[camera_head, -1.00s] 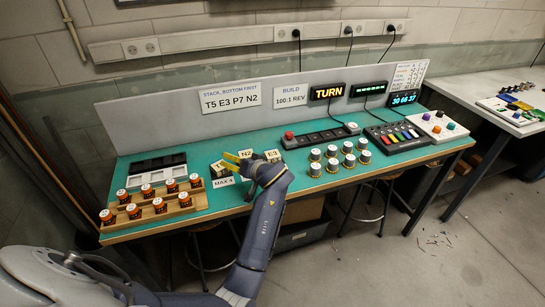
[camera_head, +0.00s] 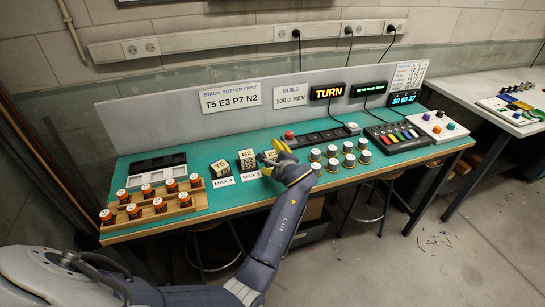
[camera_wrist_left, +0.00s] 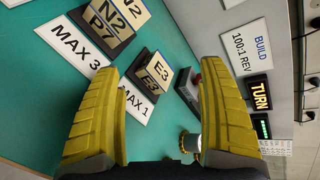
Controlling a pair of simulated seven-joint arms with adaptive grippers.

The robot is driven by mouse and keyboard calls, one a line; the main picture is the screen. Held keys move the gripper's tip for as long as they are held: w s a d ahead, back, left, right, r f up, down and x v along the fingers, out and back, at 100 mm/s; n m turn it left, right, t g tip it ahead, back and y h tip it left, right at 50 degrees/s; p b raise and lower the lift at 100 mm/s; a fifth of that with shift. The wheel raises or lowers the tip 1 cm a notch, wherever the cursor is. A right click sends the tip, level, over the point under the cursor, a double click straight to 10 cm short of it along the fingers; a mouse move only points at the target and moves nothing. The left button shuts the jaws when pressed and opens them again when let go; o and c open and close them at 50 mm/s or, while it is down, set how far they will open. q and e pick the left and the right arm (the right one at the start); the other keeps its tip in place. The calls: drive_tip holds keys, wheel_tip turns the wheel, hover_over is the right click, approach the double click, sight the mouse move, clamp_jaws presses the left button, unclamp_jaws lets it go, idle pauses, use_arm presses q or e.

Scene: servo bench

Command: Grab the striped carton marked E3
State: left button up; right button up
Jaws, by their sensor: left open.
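The carton marked E3 (camera_wrist_left: 161,77) shows cream and dark faces in the left wrist view, between my finger tips and beyond them. In the head view the E3 carton (camera_head: 269,156) is partly hidden by my left gripper (camera_head: 279,151). My left gripper also shows in the wrist view (camera_wrist_left: 160,80), with its yellow fingers wide apart and nothing between them. It is above the carton's right side in the head view, and I cannot tell the exact gap. My right gripper is not in view.
Left of E3 stand a carton marked N2 (camera_head: 246,155), with a P7 label below it, and one marked T5 (camera_head: 219,169). MAX cards lie before them. Silver-topped cans (camera_head: 332,165) stand to the right. Orange jars (camera_head: 157,205) fill a wooden rack at left.

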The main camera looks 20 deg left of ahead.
sight(273, 155)
use_arm(q)
drive_tip(key=m, duration=0.2)
drive_tip(key=d+m, duration=0.1)
drive_tip(key=m, duration=0.3)
drive_tip(key=shift+w+d+f+m, duration=0.15)
drive_tip(key=shift+w+f+m, duration=0.15)
drive_tip(key=shift+f, duration=0.1)
drive_tip(key=m, duration=0.4)
drive_tip(key=d+m, duration=0.1)
drive_tip(key=shift+w+f+m, duration=0.2)
drive_tip(key=shift+f+m, duration=0.2)
drive_tip(key=shift+x, duration=3.7)
drive_tip(key=shift+w, duration=0.1)
drive_tip(key=shift+c, duration=0.6)
drive_tip(key=c, duration=1.2)
